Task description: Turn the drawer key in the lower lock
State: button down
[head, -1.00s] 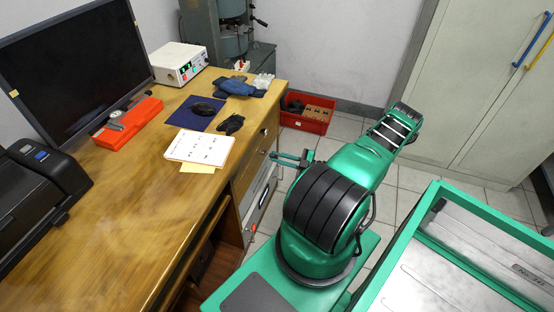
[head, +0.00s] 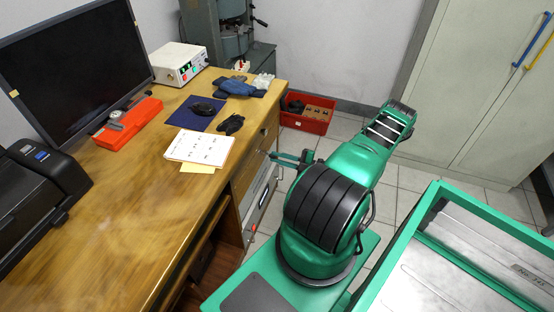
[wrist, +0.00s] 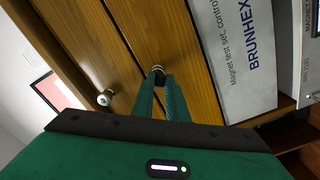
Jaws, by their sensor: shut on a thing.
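The desk's wooden drawer fronts (wrist: 124,62) fill the middle of the wrist view. The lower lock (wrist: 157,69) is a small round metal fitting at my fingertips. My gripper (wrist: 159,80) is shut on the small dark drawer key at this lock; the fingers hide most of the key, so its angle cannot be told. The other lock (wrist: 105,97), a round metal fitting, is on the neighbouring drawer front, left of my fingers and apart from them. In the head view my gripper (head: 274,155) reaches the desk's drawer side from the right.
A pale panel marked BRUNHEX (wrist: 236,50) is close to the right of my fingers. The wooden desk (head: 150,215) carries a monitor, papers and gloves. A red crate (head: 307,113) stands on the floor beyond my arm. A green-edged cart (head: 400,255) is at the right.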

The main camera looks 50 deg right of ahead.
jog(key=c, duration=2.5)
grip_release()
jog(key=shift+a+f+n, duration=0.1)
jog(key=shift+a+n, duration=0.05)
jog(key=shift+n, duration=1.25)
jog(key=shift+c, duration=0.2)
jog(key=o, duration=0.9)
jog(key=shift+s, duration=0.1)
jog(key=shift+v, duration=3.5)
